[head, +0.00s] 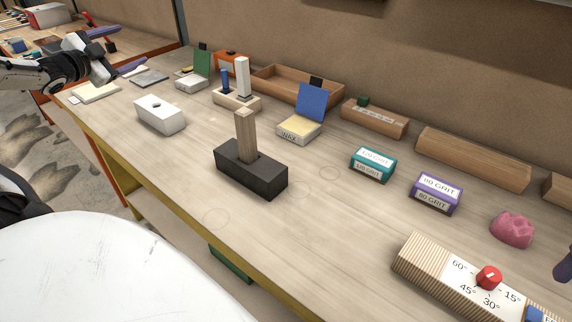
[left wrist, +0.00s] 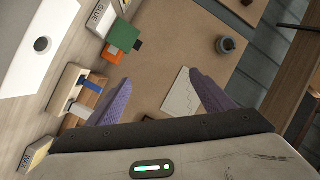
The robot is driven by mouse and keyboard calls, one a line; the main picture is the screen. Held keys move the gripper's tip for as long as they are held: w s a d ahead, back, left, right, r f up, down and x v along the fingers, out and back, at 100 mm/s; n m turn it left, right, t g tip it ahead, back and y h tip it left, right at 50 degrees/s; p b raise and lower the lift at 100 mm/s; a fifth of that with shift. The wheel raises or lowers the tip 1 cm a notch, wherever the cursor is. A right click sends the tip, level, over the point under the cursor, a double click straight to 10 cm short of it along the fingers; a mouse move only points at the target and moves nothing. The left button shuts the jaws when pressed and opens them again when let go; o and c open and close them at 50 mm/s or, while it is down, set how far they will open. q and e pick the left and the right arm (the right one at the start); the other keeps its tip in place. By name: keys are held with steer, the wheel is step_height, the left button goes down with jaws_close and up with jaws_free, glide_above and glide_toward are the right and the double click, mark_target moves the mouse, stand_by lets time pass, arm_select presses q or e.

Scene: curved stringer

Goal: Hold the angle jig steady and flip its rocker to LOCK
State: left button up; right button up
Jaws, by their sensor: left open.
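The angle jig (head: 468,283) lies at the bottom right of the head view. It is a ribbed wooden block with a white face marked 60°, 45°, 30° and 15° and a red knob (head: 488,277). A blue part (head: 537,314), perhaps the rocker, is cut off by the frame edge, so its setting cannot be read. My left gripper (head: 118,52) is open and empty at the far left end of the bench, well away from the jig. Its purple fingers also show apart in the left wrist view (left wrist: 160,77). A dark purple piece at the right edge may be my right gripper's finger.
A black block with a wooden post (head: 252,168), a white block (head: 160,114), an open wax box (head: 300,129), a teal grit block (head: 373,164), a purple grit block (head: 435,193) and a pink lump (head: 512,230) stand on the bench. The front strip is mostly clear.

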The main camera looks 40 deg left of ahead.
arm_select(q)
steer(key=w+d+f+m+h, duration=0.2)
steer(key=w+d+m+h, duration=0.4)
steer(key=d, duration=0.6)
steer(key=w+d+f+m+h, duration=0.35)
steer(key=w+d, duration=0.35)
steer(key=d, duration=0.4)
steer(key=w+d+f+m+h, duration=0.2)
steer(key=w+d+m+h, duration=0.45)
steer(key=d, duration=0.55)
steer(key=w+d+r+m+g+h, duration=0.15)
steer(key=d+r+m, duration=0.25)
steer(key=d+m, duration=0.55)
steer(key=w+d+r+m+g, duration=0.3)
steer(key=d+r+m, duration=0.15)
steer(key=d, duration=0.95)
steer(key=w+d+r+m+g+h, duration=0.1)
steer(key=w+d+r+m+g, duration=0.15)
steer(key=d+m, duration=0.7)
steer(key=m+g+y, duration=0.6)
steer(key=m+g, duration=0.2)
steer(key=m, duration=0.2)
glide_toward(424, 253)
steer(key=shift+w+d+f+n, duration=0.1)
steer(key=shift+d+f+n, duration=0.15)
steer(key=shift+f, duration=0.1)
steer(key=x, duration=1)
steer(key=shift+a, duration=0.1)
